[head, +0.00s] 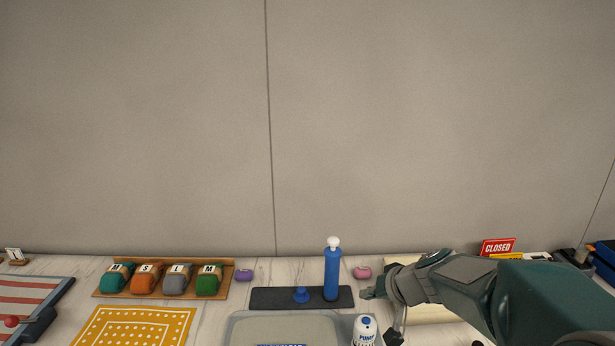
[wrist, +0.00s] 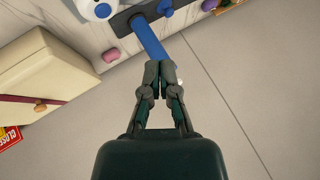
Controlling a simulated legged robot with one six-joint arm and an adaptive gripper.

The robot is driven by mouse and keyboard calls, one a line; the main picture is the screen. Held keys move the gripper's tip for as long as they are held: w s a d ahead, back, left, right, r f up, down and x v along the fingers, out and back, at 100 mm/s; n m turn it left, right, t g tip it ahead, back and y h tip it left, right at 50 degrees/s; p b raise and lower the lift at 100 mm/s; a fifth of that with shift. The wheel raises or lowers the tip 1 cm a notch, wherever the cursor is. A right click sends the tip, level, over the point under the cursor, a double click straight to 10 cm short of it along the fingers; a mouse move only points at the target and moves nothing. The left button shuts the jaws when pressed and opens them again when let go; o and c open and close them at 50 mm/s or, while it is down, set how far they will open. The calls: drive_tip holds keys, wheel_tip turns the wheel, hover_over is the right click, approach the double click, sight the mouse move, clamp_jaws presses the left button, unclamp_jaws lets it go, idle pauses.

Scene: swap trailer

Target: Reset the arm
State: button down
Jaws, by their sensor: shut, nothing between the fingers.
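My gripper (wrist: 160,72) is shut and empty in the wrist view, its two fingers together. In the head view my gripper (head: 372,293) shows at the end of my arm, which reaches in from the right above the counter. It is to the right of a blue pump (head: 332,270) with a white knob, which stands upright on a dark mat (head: 272,299). In the wrist view the blue pump (wrist: 150,40) lies beyond the fingertips and partly behind them; I cannot tell the gap between them.
A grey tray (head: 232,331), a yellow dotted mat (head: 135,325) and a wooden rack (head: 101,292) are left. A red CLOSED sign (head: 497,247) stands right. The wall above is bare.

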drive_tip(key=s+r+h, duration=0.2)
drive_tip(key=s, duration=1)
drive_tip(key=s+d+r+n+g+h, duration=0.1)
drive_tip(key=s+r+h, duration=0.2)
drive_tip(key=s, duration=0.8)
drive_tip(key=shift+s, duration=0.35)
